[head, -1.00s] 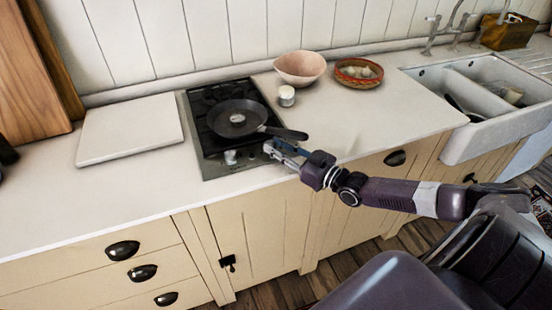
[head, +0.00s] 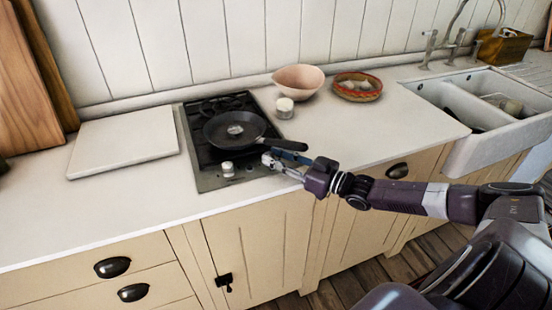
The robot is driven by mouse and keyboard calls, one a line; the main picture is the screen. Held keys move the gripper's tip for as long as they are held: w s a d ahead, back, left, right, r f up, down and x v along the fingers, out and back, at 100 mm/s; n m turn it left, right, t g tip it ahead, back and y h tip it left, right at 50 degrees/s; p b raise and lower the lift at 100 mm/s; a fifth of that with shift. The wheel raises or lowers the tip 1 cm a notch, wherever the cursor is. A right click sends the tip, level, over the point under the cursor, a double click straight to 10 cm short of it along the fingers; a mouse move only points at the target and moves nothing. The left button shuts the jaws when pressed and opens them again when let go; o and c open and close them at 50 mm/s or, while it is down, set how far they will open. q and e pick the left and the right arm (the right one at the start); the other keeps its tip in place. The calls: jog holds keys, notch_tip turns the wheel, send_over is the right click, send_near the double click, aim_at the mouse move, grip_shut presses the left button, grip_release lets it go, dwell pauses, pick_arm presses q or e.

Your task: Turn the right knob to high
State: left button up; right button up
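The cooktop (head: 211,183) is set in the counter, with a dark frying pan (head: 222,128) on it. The pan's handle (head: 284,144) points right, over the cooktop's right edge. A pale left knob (head: 228,169) shows at the cooktop's front. My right gripper (head: 267,160) is at the front right corner, just below the pan handle, where the right knob is hidden by the fingers. I cannot tell whether the fingers are open or shut on the knob. My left gripper is not in view.
A small white jar (head: 285,107), a pink bowl (head: 299,80) and a woven basket (head: 358,87) stand behind and right of the cooktop. A white board (head: 122,142) lies to the left. The sink (head: 497,118) is at right. The front counter is clear.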

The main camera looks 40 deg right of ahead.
jog(key=shift+o, duration=1.4)
jog(key=shift+s, duration=0.1)
jog(key=shift+s+d+f, duration=0.1)
jog(key=shift+s, duration=0.1)
jog(key=v, duration=1.1)
jog(key=shift+s, duration=0.2)
